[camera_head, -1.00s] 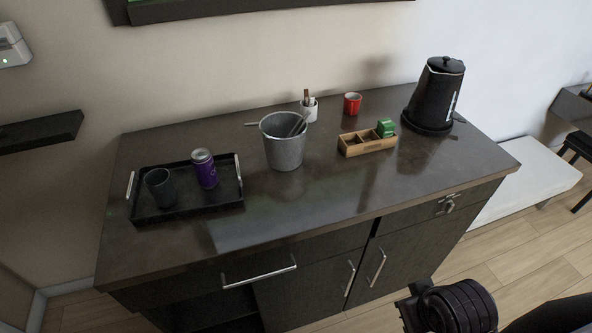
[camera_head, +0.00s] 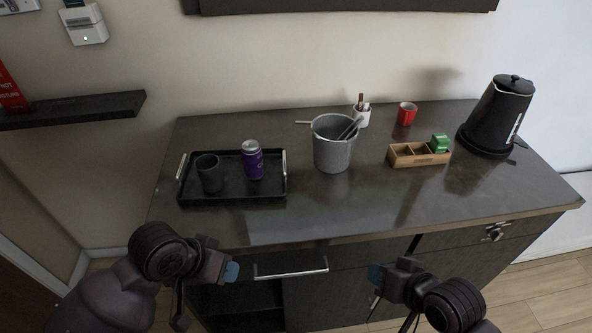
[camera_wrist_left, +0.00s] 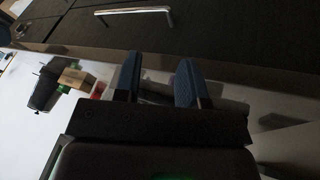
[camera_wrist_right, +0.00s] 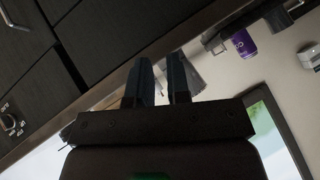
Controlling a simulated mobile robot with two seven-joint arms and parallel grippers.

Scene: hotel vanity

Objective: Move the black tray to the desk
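The black tray (camera_head: 232,196) lies flat on the left part of the dark cabinet top (camera_head: 320,215), with a silver handle at each end. It carries a dark grey cup (camera_head: 209,174) and a purple can (camera_head: 252,161), both upright. The can also shows in the right wrist view (camera_wrist_right: 243,43). My left gripper (camera_head: 222,277) is in front of the cabinet, below the tray. My right gripper (camera_head: 386,282) is in front of the cabinet doors, farther right. Both are apart from the tray; the wrist views show their fingers apart with nothing between. No separate desk is identifiable now.
A grey bucket (camera_head: 333,150) stands right of the tray. Behind and right are a white cup (camera_head: 362,116), red cup (camera_head: 407,113), wooden box (camera_head: 418,156) and black kettle (camera_head: 497,115). A dark wall shelf (camera_head: 75,110) juts out at the left.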

